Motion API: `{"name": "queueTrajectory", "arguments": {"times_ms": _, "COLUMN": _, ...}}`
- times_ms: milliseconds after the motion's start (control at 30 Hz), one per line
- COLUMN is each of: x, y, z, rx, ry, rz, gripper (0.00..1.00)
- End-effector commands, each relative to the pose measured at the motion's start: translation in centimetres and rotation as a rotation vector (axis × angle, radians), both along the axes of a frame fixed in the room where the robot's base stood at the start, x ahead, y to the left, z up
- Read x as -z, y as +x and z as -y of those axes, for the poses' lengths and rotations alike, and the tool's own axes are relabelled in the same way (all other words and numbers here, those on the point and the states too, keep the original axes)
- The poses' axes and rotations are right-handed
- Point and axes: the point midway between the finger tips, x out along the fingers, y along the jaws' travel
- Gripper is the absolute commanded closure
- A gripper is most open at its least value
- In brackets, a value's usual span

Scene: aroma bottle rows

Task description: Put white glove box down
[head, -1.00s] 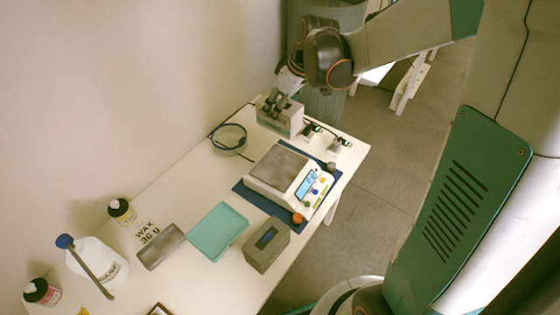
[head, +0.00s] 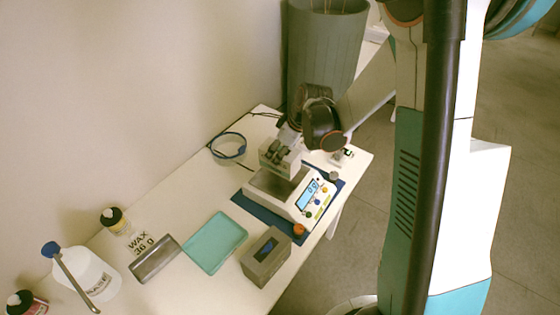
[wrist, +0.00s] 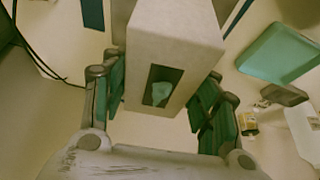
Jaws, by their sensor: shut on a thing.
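The white glove box (head: 281,161) is a small pale carton with a dark slot. My gripper (head: 286,147) is shut on it and holds it over the back part of the white scale (head: 312,196). I cannot tell whether its bottom touches the scale's plate. In the wrist view the glove box (wrist: 172,40) sits between the green-padded fingers of my gripper (wrist: 160,100). Its slot shows some pale teal glove material. My gripper and wrist hide part of the box in the head view.
The scale stands on a blue mat (head: 247,203). A teal tray (head: 215,243), a grey box with a dark window (head: 266,257) and a grey tray (head: 155,259) lie in front. Bottles stand front left, including a white jug (head: 85,277).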

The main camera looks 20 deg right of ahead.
Motion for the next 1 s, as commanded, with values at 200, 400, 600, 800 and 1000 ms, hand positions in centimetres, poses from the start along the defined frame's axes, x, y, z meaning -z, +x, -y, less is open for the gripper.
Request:
{"name": "queueTrajectory", "arguments": {"times_ms": 200, "x": 3.1, "y": 0.1, "z": 0.0, "rx": 0.000, "ry": 0.000, "rz": 0.000, "gripper": 0.79}}
{"name": "queueTrajectory", "arguments": {"times_ms": 400, "x": 4.0, "y": 0.0, "z": 0.0, "rx": 0.000, "ry": 0.000, "rz": 0.000, "gripper": 0.79}}
{"name": "queueTrajectory", "arguments": {"times_ms": 600, "x": 4.1, "y": 0.0, "z": 0.0, "rx": 0.000, "ry": 0.000, "rz": 0.000, "gripper": 0.79}}
{"name": "queueTrajectory", "arguments": {"times_ms": 800, "x": 4.1, "y": 0.0, "z": 0.0, "rx": 0.000, "ry": 0.000, "rz": 0.000, "gripper": 0.25}}
{"name": "queueTrajectory", "arguments": {"times_ms": 1000, "x": 4.1, "y": 0.0, "z": 0.0, "rx": 0.000, "ry": 0.000, "rz": 0.000, "gripper": 0.25}}
